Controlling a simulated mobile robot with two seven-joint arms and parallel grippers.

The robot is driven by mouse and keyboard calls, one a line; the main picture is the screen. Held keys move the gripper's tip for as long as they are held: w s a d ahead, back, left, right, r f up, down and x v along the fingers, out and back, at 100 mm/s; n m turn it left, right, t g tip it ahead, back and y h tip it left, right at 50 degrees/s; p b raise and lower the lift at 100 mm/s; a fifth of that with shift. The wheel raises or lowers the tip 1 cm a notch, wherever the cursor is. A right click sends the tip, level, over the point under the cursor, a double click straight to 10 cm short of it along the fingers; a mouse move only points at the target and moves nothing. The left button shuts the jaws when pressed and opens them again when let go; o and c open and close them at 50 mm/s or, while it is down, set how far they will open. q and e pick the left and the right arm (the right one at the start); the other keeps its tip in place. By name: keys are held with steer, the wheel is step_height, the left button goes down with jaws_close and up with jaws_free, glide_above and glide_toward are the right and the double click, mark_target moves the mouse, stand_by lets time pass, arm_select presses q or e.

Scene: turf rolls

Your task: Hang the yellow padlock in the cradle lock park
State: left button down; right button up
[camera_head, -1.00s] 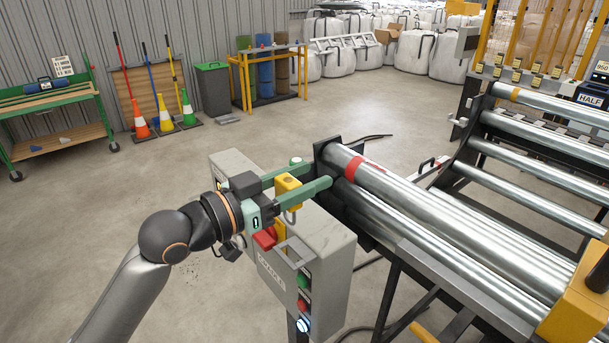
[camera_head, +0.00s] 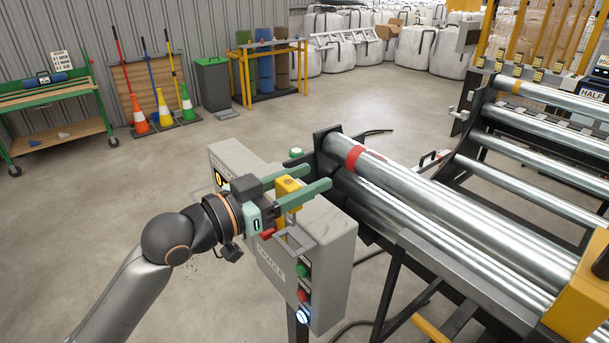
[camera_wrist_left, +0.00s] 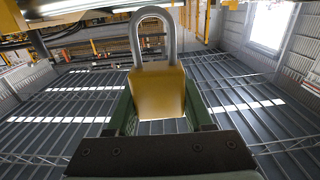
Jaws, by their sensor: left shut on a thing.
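The yellow padlock (camera_head: 288,190) is held between the green fingers of my left gripper (camera_head: 317,177), above the grey cradle box (camera_head: 336,246). In the left wrist view the padlock body (camera_wrist_left: 157,92) sits between the fingers, with its grey shackle (camera_wrist_left: 153,30) reaching away from the palm. A grey bracket (camera_head: 298,240) is on the box below the gripper, beside a red piece (camera_head: 267,234) partly hidden by the hand. I cannot tell whether this is the lock park. The shackle is not clearly seen around any hook. My right gripper is not in view.
Long metal rollers (camera_head: 440,225) with a red band lie just right of the box, behind a dark end plate. Green, red and lit buttons (camera_head: 303,293) are on the box front. Open floor lies to the left; a green bench (camera_head: 55,100) and cones stand farther back.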

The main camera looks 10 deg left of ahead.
mark_target(304, 233)
arm_select(q)
steer(key=shift+f+b, duration=0.65)
steer(key=shift+f, duration=0.7)
steer(key=shift+p, duration=0.75)
stand_by(0.6)
steer(key=shift+f+b, duration=1.75)
steer(key=shift+f, duration=0.85)
steer(key=shift+c, duration=1)
jaws_free()
steer(key=b+v, duration=0.1)
steer(key=v, duration=1.1)
steer(key=shift+s+b, duration=0.15)
steer(key=shift+b, duration=0.25)
steer(key=shift+a, duration=0.2)
